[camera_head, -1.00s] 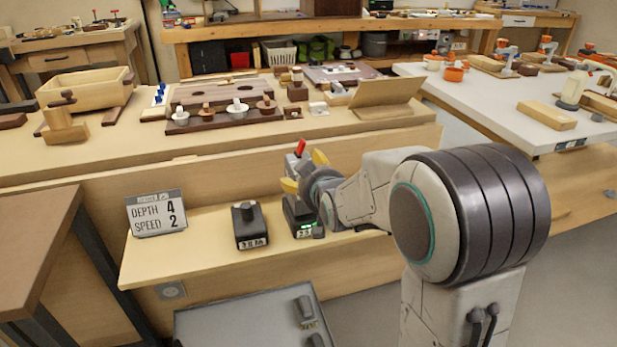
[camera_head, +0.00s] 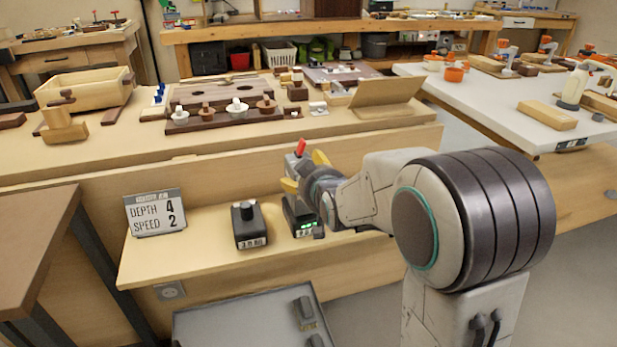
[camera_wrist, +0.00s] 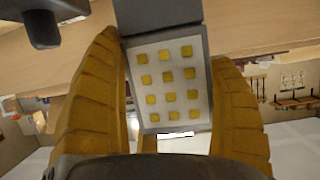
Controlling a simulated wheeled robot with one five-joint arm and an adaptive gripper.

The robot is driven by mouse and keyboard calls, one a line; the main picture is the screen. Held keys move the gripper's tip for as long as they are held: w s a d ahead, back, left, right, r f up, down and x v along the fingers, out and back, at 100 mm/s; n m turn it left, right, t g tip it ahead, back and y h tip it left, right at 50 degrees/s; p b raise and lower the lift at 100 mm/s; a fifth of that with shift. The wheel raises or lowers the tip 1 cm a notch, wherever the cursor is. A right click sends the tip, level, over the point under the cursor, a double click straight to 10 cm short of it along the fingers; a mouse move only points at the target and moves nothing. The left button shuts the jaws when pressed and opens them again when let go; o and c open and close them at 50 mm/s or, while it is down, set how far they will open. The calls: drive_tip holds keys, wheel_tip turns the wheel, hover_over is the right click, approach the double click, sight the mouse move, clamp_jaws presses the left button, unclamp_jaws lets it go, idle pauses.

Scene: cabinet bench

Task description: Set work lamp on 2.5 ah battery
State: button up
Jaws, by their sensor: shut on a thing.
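My gripper (camera_head: 305,172) is shut on the work lamp, whose white face with several yellow squares (camera_wrist: 168,85) shows between the yellow fingers in the wrist view. In the head view a small red-topped part (camera_head: 300,148) shows above the fingers; the rest of the lamp is mostly hidden. A dark battery with green lights (camera_head: 302,218) stands on the shelf just below my gripper; its label is too small to read surely. A second dark battery (camera_head: 249,228), whose label seems to read 3.0 Ah, stands to its left. I cannot tell whether the lamp touches the battery.
Both batteries stand on a light wooden shelf (camera_head: 190,262). A sign reading DEPTH 4, SPEED 2 (camera_head: 156,213) stands at its left. A grey case (camera_head: 240,322) lies below in front. The bench (camera_head: 120,158) above holds wooden parts.

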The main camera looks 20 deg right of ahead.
drive_tip(key=shift+f+b, duration=0.45)
drive_tip(key=shift+b, duration=0.05)
drive_tip(key=o, duration=1)
drive_tip(key=shift+s, duration=0.1)
drive_tip(key=shift+p+v, duration=0.35)
drive_tip(key=shift+v, duration=5.05)
drive_tip(key=shift+r, duration=0.1)
